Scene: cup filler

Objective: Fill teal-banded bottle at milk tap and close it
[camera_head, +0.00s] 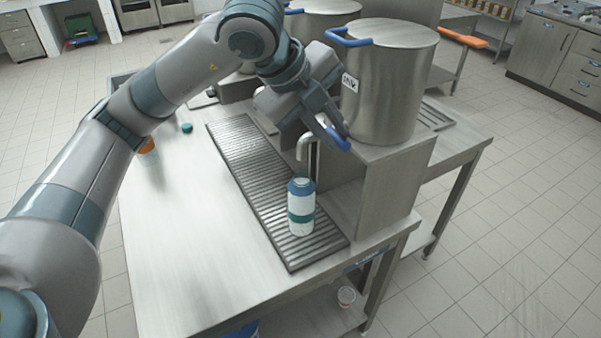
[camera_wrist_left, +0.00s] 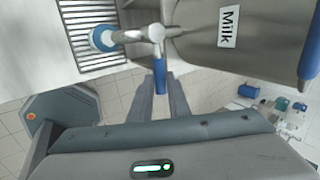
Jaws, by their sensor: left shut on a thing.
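The teal-banded bottle (camera_head: 301,222) stands upright on the slotted drip tray (camera_head: 245,165), below the curved tap spout (camera_head: 302,146). In the left wrist view its blue-rimmed mouth (camera_wrist_left: 102,38) shows uncapped beside the spout, with white inside; I cannot tell the fill level. A teal cap (camera_head: 187,128) lies on the table left of the tray. The steel pot (camera_head: 392,85) carries a Milk label (camera_wrist_left: 229,27). My left gripper (camera_head: 335,132) is shut on the blue tap lever (camera_wrist_left: 160,78), which sits between its fingers. My right gripper is not seen.
An orange item (camera_head: 148,150) is partly hidden behind my left arm. Another steel pot (camera_head: 318,20) stands further back. The front of the steel table (camera_head: 190,240) is clear. A small container (camera_head: 346,296) sits on the lower shelf.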

